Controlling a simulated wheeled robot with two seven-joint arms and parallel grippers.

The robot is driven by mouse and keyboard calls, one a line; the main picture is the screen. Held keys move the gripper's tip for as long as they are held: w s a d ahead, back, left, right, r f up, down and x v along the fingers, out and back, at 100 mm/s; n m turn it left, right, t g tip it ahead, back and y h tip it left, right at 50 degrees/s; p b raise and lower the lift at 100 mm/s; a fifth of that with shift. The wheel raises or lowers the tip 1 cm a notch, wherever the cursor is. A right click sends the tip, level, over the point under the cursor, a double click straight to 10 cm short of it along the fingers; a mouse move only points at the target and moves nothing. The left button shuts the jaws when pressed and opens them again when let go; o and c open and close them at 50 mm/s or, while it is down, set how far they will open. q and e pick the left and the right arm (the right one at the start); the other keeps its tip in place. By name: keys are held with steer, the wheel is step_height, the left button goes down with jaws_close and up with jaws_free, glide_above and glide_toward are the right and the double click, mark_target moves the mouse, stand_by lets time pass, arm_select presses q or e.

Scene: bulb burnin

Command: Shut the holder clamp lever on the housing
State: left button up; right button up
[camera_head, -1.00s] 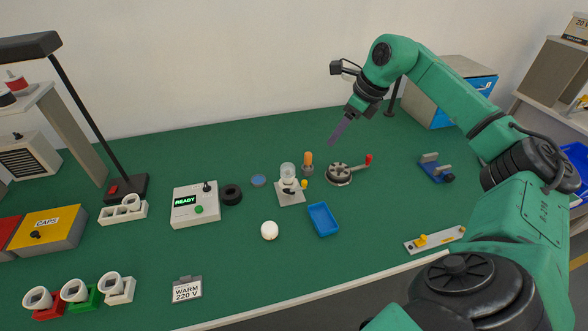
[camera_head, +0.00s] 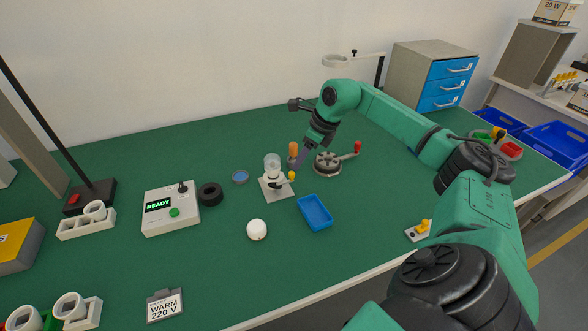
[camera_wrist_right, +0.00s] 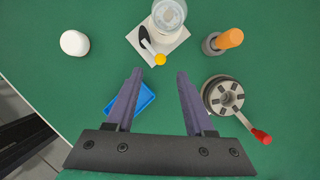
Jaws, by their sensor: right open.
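The housing, a white base plate with a clear cylinder (camera_head: 272,163), stands near the middle of the green table. It also shows at the top of the wrist view (camera_wrist_right: 169,14). Its clamp lever has a dark arm and a yellow knob (camera_head: 292,176). In the wrist view the knob (camera_wrist_right: 160,59) points toward my gripper and the lever lies off to one side of the cylinder. My right gripper (camera_wrist_right: 160,75) is open and empty, its purple fingers spread either side of the knob's line. In the head view the right gripper (camera_head: 301,157) hangs beside the housing, above the table. My left gripper is not in view.
An orange-handled tool (camera_head: 293,150) stands in a holder just behind the housing. A round metal fixture with a red-knobbed handle (camera_head: 328,162) is to the right. A blue tray (camera_head: 315,212) and a white round object (camera_head: 257,230) lie in front. The READY box (camera_head: 171,209) stands left.

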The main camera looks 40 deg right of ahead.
mark_target(292, 173)
steer(key=x, duration=0.5)
steer(key=shift+w+a+f+p, duration=0.1)
steer(key=shift+w+f+p, duration=0.1)
steer(key=shift+f+p, duration=0.15)
steer(key=shift+w+f, duration=0.1)
steer(key=shift+f, duration=0.25)
jaws_close()
